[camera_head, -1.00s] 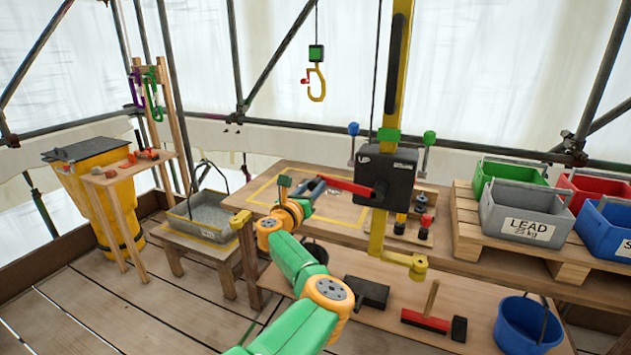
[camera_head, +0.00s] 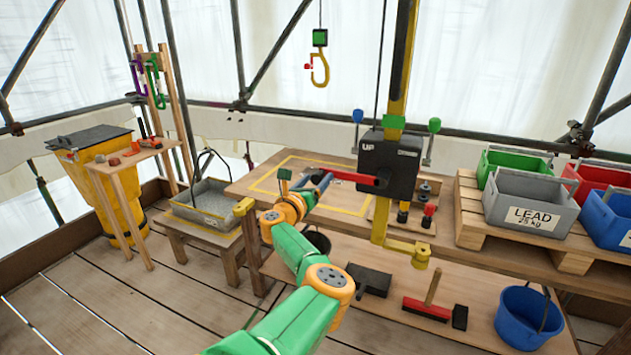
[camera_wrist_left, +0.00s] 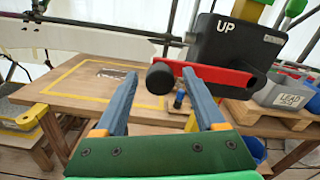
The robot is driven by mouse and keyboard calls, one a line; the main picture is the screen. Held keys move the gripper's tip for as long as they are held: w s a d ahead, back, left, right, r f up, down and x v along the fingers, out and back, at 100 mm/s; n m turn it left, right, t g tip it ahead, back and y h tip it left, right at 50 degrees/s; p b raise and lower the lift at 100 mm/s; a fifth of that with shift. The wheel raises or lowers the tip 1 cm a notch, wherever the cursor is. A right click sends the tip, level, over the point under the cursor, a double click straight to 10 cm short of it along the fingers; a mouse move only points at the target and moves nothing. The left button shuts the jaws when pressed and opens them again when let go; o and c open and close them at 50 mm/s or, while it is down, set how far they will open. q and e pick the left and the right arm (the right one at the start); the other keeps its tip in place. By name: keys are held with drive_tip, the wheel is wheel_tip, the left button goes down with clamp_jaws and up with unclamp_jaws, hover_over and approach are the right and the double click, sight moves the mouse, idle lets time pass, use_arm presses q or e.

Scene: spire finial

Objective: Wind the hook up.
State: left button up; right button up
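The yellow hook (camera_head: 320,70) with a red latch hangs below a green block on a cable at the back of the head view. The black winch box (camera_head: 389,164), marked UP, sits on a yellow post (camera_head: 381,217). Its red crank arm (camera_head: 352,177) points left; in the left wrist view the crank (camera_wrist_left: 217,75) ends in a black knob (camera_wrist_left: 160,79). My left gripper (camera_head: 318,186) is at the knob end. In the wrist view its blue fingers (camera_wrist_left: 162,92) are apart, with the knob between them; I cannot tell whether they touch it. My right gripper is out of view.
A wooden bench (camera_head: 245,189) stands behind my left arm. Bins, including a grey LEAD bin (camera_head: 527,203), stand on a pallet (camera_head: 468,217) at right. Green and blue knobbed levers flank the post. A tray of grey material (camera_head: 207,217) and a yellow chute (camera_head: 100,190) stand at left.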

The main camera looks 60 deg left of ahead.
use_arm(q)
drive_tip(key=v, duration=0.7)
drive_tip(key=shift+b, duration=0.45)
